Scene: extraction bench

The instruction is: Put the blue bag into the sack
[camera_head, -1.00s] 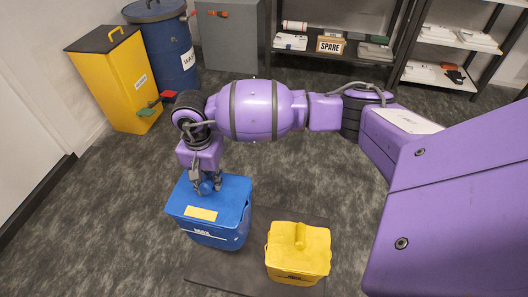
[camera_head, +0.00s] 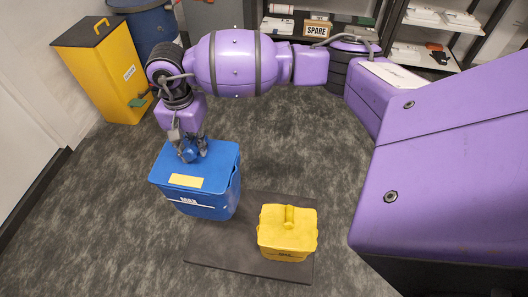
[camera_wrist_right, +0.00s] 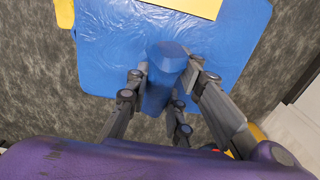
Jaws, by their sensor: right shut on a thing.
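The blue bag (camera_head: 222,190) is box-shaped, with a yellow label on its top and a blue grip in the middle. My right gripper (camera_head: 190,152) comes down on it from above, shut on that grip. In the right wrist view the fingers (camera_wrist_right: 167,95) close on both sides of the grip, over the blue top (camera_wrist_right: 105,35). The bag hangs or stands upright at the far left edge of the dark mat; whether it touches the floor cannot be told. I cannot make out a thing that is clearly a sack. My left gripper is not in view.
A small yellow bag (camera_head: 288,238) stands on the dark mat (camera_head: 225,250). A tall yellow bin (camera_head: 105,75) and a blue drum (camera_head: 148,28) stand at the back left. Shelves with a SPARE box (camera_head: 317,28) are behind. The carpet between is clear.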

